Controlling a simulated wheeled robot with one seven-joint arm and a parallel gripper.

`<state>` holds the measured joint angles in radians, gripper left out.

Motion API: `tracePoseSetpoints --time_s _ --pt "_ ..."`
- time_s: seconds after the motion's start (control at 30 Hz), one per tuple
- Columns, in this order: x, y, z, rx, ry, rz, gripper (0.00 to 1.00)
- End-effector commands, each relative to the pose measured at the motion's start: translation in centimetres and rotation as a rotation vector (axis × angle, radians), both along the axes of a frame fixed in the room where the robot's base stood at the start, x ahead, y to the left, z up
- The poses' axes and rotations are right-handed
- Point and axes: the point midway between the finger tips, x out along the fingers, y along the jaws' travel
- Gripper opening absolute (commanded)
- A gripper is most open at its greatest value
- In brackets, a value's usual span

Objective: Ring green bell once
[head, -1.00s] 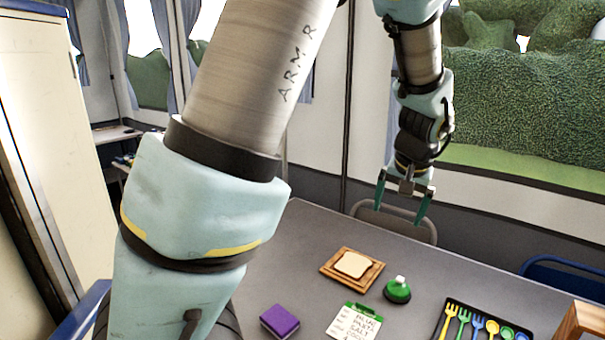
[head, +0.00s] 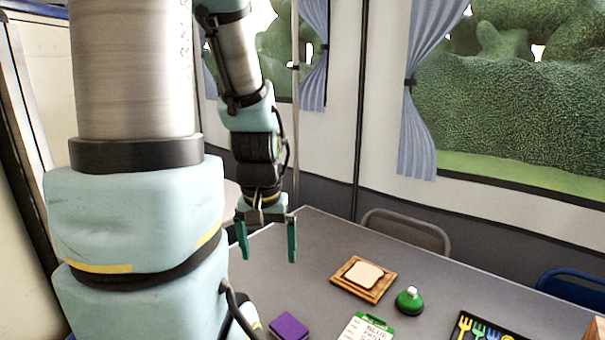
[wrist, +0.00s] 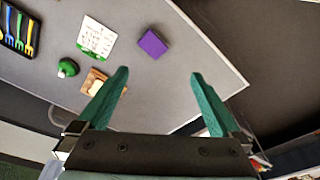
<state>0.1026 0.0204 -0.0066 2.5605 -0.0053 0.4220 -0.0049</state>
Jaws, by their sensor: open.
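The green bell (head: 409,300) stands upright on the grey table, with a white knob on top. It also shows in the wrist view (wrist: 68,67), left of the fingers. My gripper (head: 268,243) is open and empty, its green fingers pointing down above the table's far left part. In the head view it is well to the left of the bell and higher than it, not touching it. The wrist view shows the two fingers (wrist: 158,88) wide apart with nothing between them.
A wooden board with bread (head: 363,278) lies just left of the bell. A notepad (head: 367,328), a purple sponge (head: 289,327) and a black tray of colourful utensils (head: 488,327) are nearer. Chairs (head: 405,231) stand behind the table (head: 310,240).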

Motion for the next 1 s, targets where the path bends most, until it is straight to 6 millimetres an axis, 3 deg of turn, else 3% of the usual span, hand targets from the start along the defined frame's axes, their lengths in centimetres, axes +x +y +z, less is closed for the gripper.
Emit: tracePoseSetpoints --time_s 0.2,1.0 --pt "-0.02 0.01 0.00 0.000 0.000 0.000 1.00" --pt "0.03 0.00 0.00 0.000 0.000 0.000 0.10"
